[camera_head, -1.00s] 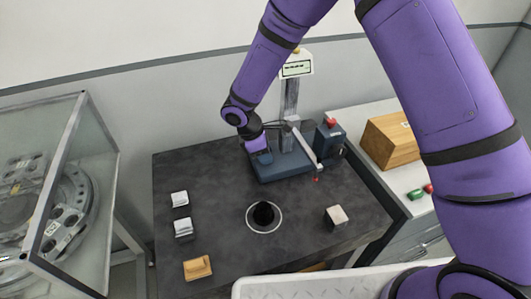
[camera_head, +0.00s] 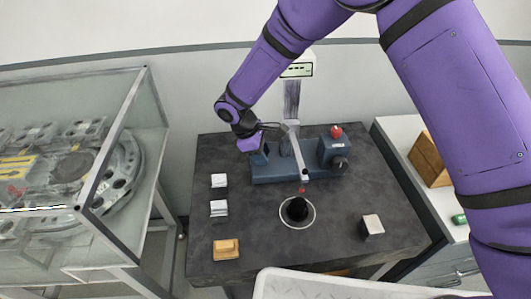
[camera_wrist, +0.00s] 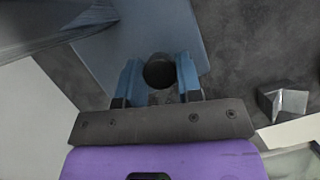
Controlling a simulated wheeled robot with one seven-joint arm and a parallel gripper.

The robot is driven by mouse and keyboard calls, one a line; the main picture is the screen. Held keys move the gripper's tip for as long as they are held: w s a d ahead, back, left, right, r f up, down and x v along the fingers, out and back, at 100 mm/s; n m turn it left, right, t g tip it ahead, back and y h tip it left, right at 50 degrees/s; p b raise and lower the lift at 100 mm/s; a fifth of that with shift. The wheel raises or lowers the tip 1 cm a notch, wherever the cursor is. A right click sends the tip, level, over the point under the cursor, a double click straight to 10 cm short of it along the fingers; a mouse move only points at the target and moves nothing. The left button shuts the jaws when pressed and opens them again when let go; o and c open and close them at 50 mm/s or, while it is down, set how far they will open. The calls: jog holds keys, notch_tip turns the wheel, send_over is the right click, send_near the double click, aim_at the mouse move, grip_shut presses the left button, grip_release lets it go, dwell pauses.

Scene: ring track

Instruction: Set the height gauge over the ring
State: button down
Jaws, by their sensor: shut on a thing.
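The height gauge has a blue base (camera_head: 290,173), an upright column with a display (camera_head: 298,70), and a slanting pale arm ending in a red probe tip (camera_head: 301,189). The ring (camera_head: 283,213) is a pale circle with a dark centre on the dark table. The probe tip appears just behind the ring's far edge; its height is unclear. My gripper (camera_head: 259,156) is at the left end of the gauge base. In the wrist view, my gripper (camera_wrist: 159,85) has its blue fingers shut on a dark round knob (camera_wrist: 159,71) above the blue base (camera_wrist: 125,40).
Two pale blocks (camera_head: 219,181) (camera_head: 219,208) and a tan block (camera_head: 226,250) lie at the table's left. A grey-white block (camera_head: 372,225) lies right of the ring. A glass case (camera_head: 110,180) stands left, a wooden block (camera_head: 430,160) on the right counter.

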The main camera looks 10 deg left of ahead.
jog(key=c, duration=0.8)
grip_release()
jog(key=shift+s+a, duration=0.15)
jog(key=shift+a, duration=0.3)
jog(key=shift+d, duration=0.1)
jog(key=v, duration=1.1)
jog(key=shift+d, duration=0.1)
jog(key=shift+s, duration=0.1)
